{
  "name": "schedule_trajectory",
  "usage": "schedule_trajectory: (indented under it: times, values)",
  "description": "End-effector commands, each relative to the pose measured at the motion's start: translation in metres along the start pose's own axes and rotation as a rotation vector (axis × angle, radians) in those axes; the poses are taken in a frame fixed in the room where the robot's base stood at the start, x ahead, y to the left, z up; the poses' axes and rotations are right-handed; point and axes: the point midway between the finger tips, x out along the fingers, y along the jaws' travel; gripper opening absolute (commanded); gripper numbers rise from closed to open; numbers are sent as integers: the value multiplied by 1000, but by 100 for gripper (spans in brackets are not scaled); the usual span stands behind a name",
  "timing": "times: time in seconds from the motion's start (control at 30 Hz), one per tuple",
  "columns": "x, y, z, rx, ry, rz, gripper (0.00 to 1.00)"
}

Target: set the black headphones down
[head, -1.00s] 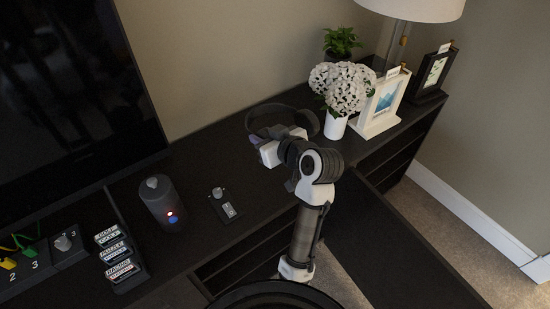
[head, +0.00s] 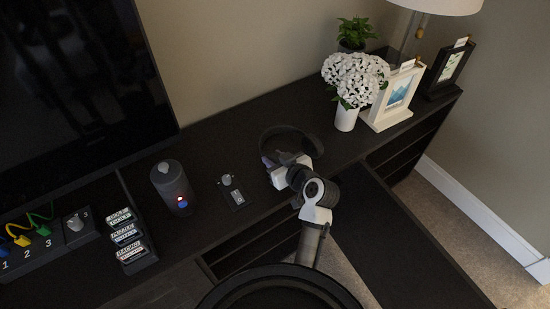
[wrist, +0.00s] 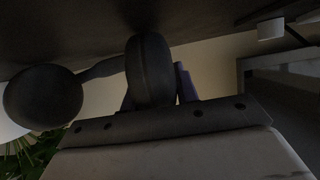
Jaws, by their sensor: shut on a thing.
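The black headphones (head: 285,129) are over the dark cabinet top (head: 218,143), left of the white flower vase. In the head view their band arcs beyond my gripper (head: 274,163), which partly hides them. My gripper is shut on one ear cup. In the wrist view that ear cup of the headphones (wrist: 150,70) sits between the fingers of my gripper (wrist: 155,97), with a bluish-purple finger pad beside it. The other ear cup hangs free at the left. The headphones are at or close above the cabinet top; I cannot tell whether they touch it.
The white vase with flowers (head: 346,117), a white picture frame (head: 395,98) and a lamp (head: 412,35) stand to the right. A small switch box (head: 234,192), a dark cylindrical speaker (head: 172,188) and labelled cases (head: 128,240) stand to the left. Bare cabinet top lies behind the switch box.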

Motion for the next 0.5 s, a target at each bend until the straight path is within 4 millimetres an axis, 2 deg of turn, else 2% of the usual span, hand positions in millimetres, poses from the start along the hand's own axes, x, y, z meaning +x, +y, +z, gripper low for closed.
schedule_trajectory:
  times: [0.2, 0.23, 0.37, 0.5]
  values:
    - [2, 0, 4, -1, 1, 0, 2]
    - [1, 0, 3, 0, 0, 0, 34]
    - [1, 0, 2, 0, 0, 0, 51]
    - [1, 0, 2, 0, 0, 0, 52]
